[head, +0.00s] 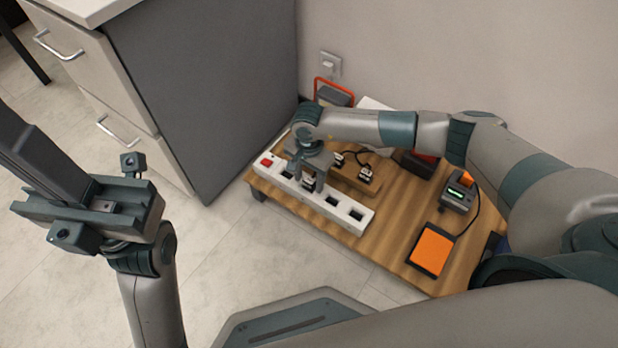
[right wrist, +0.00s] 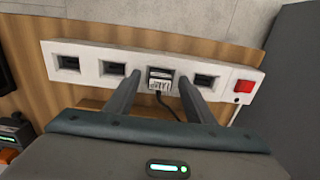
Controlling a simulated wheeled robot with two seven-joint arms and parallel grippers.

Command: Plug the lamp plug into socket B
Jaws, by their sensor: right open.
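A white power strip (head: 320,199) with a red switch (head: 266,162) lies along the near edge of the low wooden table. It also shows in the right wrist view (right wrist: 88,64). A plug with a pale label and dark cord (right wrist: 160,80) sits at the second socket from the switch; its label is unreadable, and I cannot tell how deep it sits. My right gripper (right wrist: 158,84) is open, its fingers on either side of this plug. Two other plugs (head: 338,158) (head: 365,174) stand on a wooden block behind the strip. My left gripper (head: 105,207) is away from the table at left.
A dark device with a green display (head: 458,194) and an orange pad (head: 432,249) lie on the table's right part. A grey cabinet (head: 215,80) borders the table at left. A wall outlet (head: 330,65) is behind. Floor in front is clear.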

